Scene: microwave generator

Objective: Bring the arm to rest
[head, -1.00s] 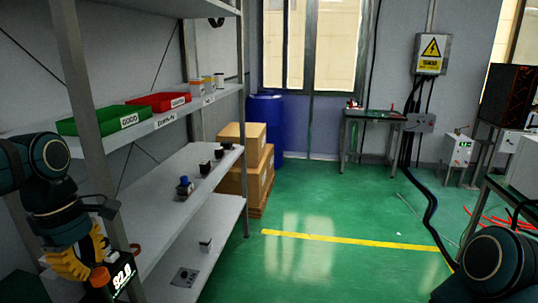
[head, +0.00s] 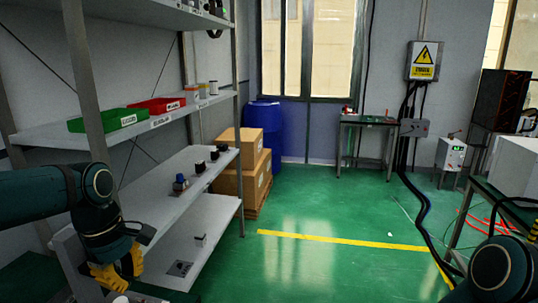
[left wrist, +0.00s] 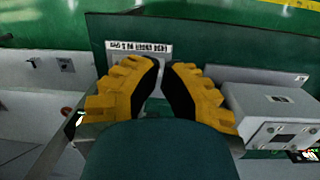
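My left arm reaches in from the left in the head view, in front of the shelf rack. My left gripper (head: 122,270) has yellow fingers with dark pads and points downward by the lower shelves. In the left wrist view the fingertips (left wrist: 163,64) come together with only a narrow gap, and nothing shows between them. A dark green panel with a white label (left wrist: 138,48) lies beyond the fingers. A grey box (left wrist: 275,105) is to the right of them. Part of my right arm shows at the lower right of the head view; my right gripper is out of view.
The shelf rack (head: 212,157) holds a green bin (head: 108,120), a red bin (head: 158,105) and small parts. Cardboard boxes (head: 240,188) and a blue barrel (head: 263,125) stand behind. Green floor (head: 310,265) is open in the middle. Cables (head: 425,205) run along the right.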

